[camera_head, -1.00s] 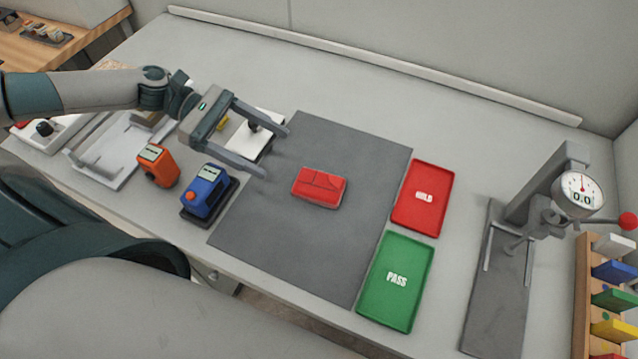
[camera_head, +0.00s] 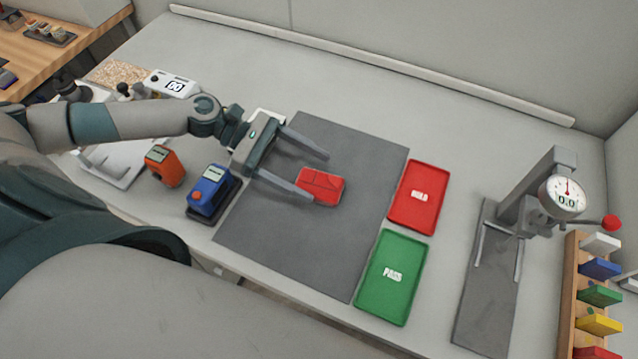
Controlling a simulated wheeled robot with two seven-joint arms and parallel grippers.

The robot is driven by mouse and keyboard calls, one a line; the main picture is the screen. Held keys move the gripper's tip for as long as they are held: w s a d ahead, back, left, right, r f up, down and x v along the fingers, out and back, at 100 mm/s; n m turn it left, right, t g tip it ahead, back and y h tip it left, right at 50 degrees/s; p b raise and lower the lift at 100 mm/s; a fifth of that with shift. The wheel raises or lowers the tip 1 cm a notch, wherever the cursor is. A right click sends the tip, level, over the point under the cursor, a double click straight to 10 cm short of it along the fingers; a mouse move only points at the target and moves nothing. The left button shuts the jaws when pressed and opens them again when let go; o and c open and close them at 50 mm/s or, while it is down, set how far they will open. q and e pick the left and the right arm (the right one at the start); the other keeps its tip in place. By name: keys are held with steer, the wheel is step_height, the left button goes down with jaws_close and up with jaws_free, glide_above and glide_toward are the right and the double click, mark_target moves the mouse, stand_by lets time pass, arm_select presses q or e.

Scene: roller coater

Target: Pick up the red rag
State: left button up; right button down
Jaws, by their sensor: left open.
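The red rag (camera_head: 325,185) lies folded flat on the dark grey mat (camera_head: 290,258), near its middle. My left gripper (camera_head: 320,178) is open over the mat. Its two fingers reach right toward the rag. The nearer finger's tip overlaps the rag's lower left part in the picture, and the farther finger's tip is above and beyond the rag's upper edge. I cannot tell how high the fingers are over the mat. Nothing is held. My right gripper is not in view.
A red tray (camera_head: 415,218) and a green tray (camera_head: 375,312) lie right of the mat. A blue device (camera_head: 208,190) and an orange device (camera_head: 165,167) stand left of it. A dial gauge stand (camera_head: 540,205) and a rack of coloured blocks (camera_head: 568,300) are at the right.

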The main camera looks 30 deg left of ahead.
mark_target(325, 185)
arm_select(q)
steer(key=shift+d+f+p, duration=0.25)
steer(key=shift+d+p, duration=0.25)
steer(key=shift+p, duration=0.05)
steer(key=p+x, duration=0.1)
steer(key=x, duration=0.2)
steer(key=shift+s+a+f+p, duration=0.1)
steer(key=shift+s+f+p, duration=0.15)
steer(key=shift+p, duration=0.1)
steer(key=shift+w+d+f, duration=0.1)
steer(key=shift+d+f, duration=0.05)
steer(key=shift+d, duration=0.15)
steer(key=shift+d+f, duration=0.15)
steer(key=shift+f, duration=0.1)
steer(key=c, duration=1.2)
steer(key=shift+r, duration=0.1)
